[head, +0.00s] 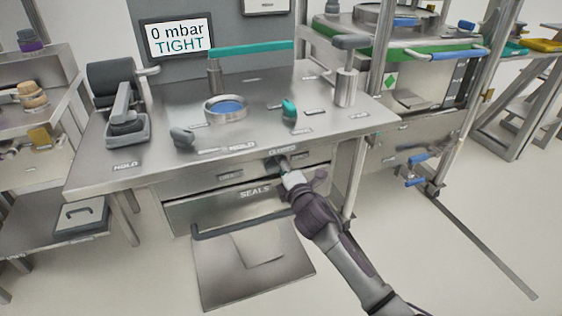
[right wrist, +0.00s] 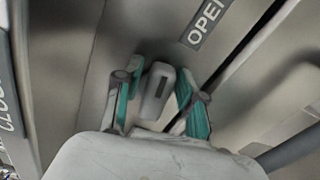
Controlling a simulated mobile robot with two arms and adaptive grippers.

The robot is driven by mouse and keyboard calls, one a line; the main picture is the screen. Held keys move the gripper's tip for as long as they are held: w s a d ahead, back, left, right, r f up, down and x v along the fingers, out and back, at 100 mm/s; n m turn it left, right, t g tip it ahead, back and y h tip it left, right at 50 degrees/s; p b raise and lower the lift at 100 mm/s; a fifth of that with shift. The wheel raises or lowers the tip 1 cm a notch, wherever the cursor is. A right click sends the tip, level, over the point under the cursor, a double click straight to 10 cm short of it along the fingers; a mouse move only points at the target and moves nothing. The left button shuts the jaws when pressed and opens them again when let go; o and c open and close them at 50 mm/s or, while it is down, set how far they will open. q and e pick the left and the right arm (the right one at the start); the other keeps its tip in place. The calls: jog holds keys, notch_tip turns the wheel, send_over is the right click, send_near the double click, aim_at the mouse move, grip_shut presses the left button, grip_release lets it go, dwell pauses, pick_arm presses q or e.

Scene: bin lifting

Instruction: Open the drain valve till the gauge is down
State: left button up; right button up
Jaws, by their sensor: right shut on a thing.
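The gauge display (head: 178,37) on the back panel reads "0 mbar TIGHT". My right gripper (head: 284,167) is at the front edge of the steel bench, just below a "CLOSED" label (head: 283,150). In the right wrist view, my right gripper (right wrist: 157,88) has its teal-padded fingers on either side of a small grey valve handle (right wrist: 156,90) with a dark slot, and is shut on it. An "OPEN" label (right wrist: 206,22) lies up and right of the handle; part of "CLOSED" (right wrist: 8,100) shows at the left edge. My left gripper is out of view.
The steel bench (head: 150,165) carries a round fitting with a blue disc (head: 226,109), a teal knob (head: 289,109) and a teal bar (head: 252,48). A "SEALS" drawer (head: 220,209) is below. A rack with blue handles (head: 416,160) stands at right. The floor at front right is mostly clear.

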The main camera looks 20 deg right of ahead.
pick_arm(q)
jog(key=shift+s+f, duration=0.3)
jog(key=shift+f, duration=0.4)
pick_arm(e)
jog(key=shift+f+m, duration=0.3)
jog(key=shift+m, duration=0.8)
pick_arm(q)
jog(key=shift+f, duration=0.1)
pick_arm(e)
jog(key=o, duration=0.9)
jog(key=shift+c, duration=0.2)
jog(key=shift+s, duration=0.15)
jog(key=s, duration=1.1)
jog(key=shift+s+d, duration=0.2)
jog(key=shift+s, duration=0.2)
